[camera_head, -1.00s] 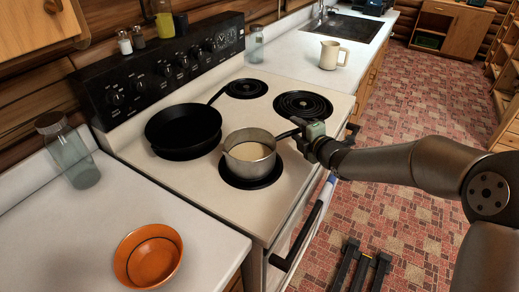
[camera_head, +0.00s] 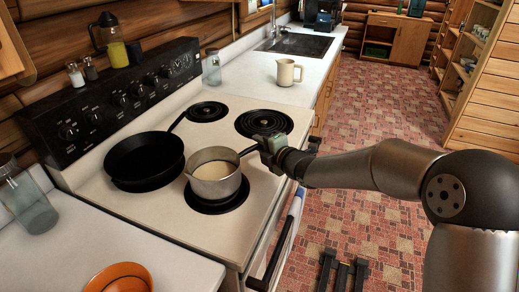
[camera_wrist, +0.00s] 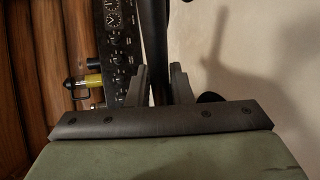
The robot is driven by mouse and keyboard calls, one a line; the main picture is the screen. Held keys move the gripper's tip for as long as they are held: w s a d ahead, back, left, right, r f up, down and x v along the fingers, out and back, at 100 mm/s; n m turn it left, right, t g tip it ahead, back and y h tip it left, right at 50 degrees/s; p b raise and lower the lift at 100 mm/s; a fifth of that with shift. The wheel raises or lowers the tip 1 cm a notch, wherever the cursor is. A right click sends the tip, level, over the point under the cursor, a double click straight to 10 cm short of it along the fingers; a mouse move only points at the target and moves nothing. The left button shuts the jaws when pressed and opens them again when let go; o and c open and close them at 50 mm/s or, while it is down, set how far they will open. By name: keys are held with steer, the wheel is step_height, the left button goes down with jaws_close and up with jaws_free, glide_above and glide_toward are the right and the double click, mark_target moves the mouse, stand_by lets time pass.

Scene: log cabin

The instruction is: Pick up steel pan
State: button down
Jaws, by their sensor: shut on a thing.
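The steel pan (camera_head: 214,187) is a small silver saucepan with pale contents, over the front burner of the stove. It looks slightly tilted; whether its base touches the burner is hard to tell. Its dark handle points to the right toward my gripper (camera_head: 262,147). My gripper is shut on that handle, just right of the pan. In the wrist view the dark handle (camera_wrist: 155,40) runs up between my two fingers (camera_wrist: 158,75). The pan's bowl is not visible there.
A black skillet (camera_head: 144,161) sits just left of the steel pan. The stove's control panel (camera_head: 110,98) rises behind. An orange bowl (camera_head: 120,279) and glass jar (camera_head: 28,203) are on the near counter. A cream pitcher (camera_head: 287,72) stands on the far counter. Two right-hand burners are empty.

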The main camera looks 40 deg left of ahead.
steer(key=shift+r, duration=0.65)
steer(key=s+d+r+b, duration=0.1)
steer(key=s+d+r, duration=0.5)
steer(key=d+r, duration=0.4)
steer(key=shift+f+v, duration=0.2)
steer(key=shift+v, duration=0.85)
steer(key=shift+s, duration=0.15)
